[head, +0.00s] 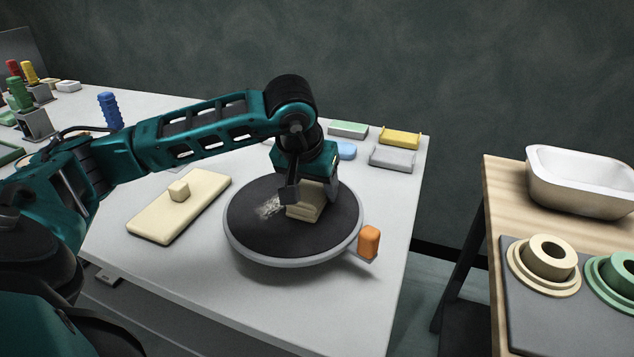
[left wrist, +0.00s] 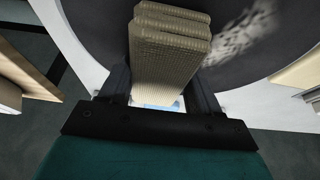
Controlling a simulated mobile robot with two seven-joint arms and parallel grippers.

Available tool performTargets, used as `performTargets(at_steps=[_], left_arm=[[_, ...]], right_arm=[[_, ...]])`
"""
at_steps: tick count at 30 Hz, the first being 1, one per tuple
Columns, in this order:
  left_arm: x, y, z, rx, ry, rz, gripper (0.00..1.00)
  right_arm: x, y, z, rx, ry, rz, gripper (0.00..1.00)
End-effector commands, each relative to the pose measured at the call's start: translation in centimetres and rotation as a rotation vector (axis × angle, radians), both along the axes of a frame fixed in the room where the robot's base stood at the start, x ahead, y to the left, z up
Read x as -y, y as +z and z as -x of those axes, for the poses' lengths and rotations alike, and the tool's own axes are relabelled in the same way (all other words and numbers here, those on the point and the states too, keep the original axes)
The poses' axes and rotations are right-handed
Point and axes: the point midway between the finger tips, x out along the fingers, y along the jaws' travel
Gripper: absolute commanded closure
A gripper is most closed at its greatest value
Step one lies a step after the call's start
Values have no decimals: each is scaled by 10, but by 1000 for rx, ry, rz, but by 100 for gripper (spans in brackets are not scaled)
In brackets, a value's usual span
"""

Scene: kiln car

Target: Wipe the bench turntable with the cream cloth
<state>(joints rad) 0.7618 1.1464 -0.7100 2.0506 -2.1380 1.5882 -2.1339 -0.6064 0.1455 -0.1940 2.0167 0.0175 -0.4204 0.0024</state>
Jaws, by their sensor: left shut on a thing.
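The bench turntable (head: 252,234) is a dark round disc with a grey rim and an orange handle (head: 369,242) at its right front. My left gripper (head: 304,194) points down over the disc and is shut on the folded cream cloth (head: 305,212). The cloth looks to rest on the disc, right of its middle. A pale, speckled smudge (head: 268,207) shows on the disc just left of the cloth. In the left wrist view the cloth (left wrist: 168,50) sits between the fingers, and the smudge (left wrist: 243,30) lies beside it. My right gripper is out of view.
A cream board with a knob (head: 160,220) lies left of the turntable. Green, yellow, grey and blue blocks or trays (head: 393,158) stand behind it at the right. A wooden table (head: 505,200) with a white basin (head: 580,190) stands apart at right. The bench front is clear.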

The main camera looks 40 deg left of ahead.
Motion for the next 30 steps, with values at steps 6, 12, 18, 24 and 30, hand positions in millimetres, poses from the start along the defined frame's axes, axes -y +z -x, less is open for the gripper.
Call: performTargets(at_steps=[6, 12, 18, 24, 30], left_arm=[[-1, -3, 21, -4, 0, -2, 62], [-1, -2, 34, -4, 1, -1, 62], [0, -1, 36, -5, -1, 0, 62], [0, -2, 37, -5, 0, -1, 62], [-1, -3, 54, -4, 1, -3, 62]], right_arm=[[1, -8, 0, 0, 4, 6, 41], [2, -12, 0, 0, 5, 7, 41], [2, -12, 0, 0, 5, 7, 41], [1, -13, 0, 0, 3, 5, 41], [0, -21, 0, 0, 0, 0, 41]])
